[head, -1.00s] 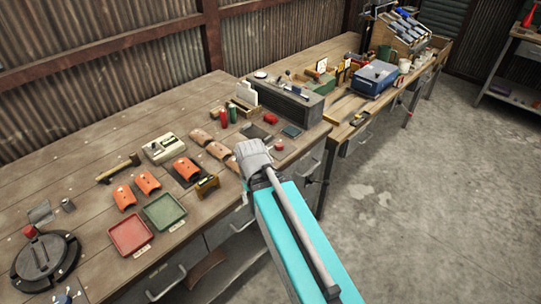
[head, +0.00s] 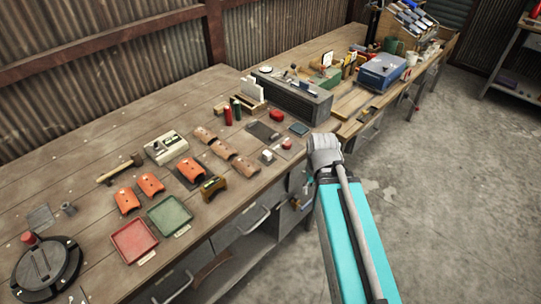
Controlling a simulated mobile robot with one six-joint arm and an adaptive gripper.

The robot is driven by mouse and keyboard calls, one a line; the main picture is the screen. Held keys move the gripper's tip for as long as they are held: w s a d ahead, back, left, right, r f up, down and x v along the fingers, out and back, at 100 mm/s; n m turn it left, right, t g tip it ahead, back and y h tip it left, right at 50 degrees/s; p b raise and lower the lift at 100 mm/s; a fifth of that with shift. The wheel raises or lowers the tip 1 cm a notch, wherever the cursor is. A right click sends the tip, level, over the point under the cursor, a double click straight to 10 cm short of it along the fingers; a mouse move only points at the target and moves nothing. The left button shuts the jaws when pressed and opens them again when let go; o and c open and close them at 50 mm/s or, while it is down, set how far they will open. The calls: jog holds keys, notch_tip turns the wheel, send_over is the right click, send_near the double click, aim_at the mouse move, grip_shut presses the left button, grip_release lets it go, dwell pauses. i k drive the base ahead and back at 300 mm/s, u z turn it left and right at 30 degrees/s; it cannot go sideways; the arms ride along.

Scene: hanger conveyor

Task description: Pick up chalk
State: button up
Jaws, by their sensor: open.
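I cannot pick out the chalk for certain. A small white block (head: 268,156) lies near the right front edge of the workbench, and it is too small to tell whether it is chalk. My arm comes up from the lower right, and its grey joint is just off the bench's front edge, right of that block. My gripper is not visible, as the arm's joint and link hide whatever is beyond them.
The wooden workbench (head: 95,155) holds curved orange pieces (head: 151,184), a red tray (head: 134,241), a green tray (head: 169,215), a hammer (head: 120,169) and a white device (head: 166,148). A long grey box (head: 292,98) stands behind. Bare floor (head: 455,215) lies to the right.

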aim_at(266, 154)
jog(key=k, duration=1.4)
jog(key=u, duration=0.25)
jog(key=i, duration=1)
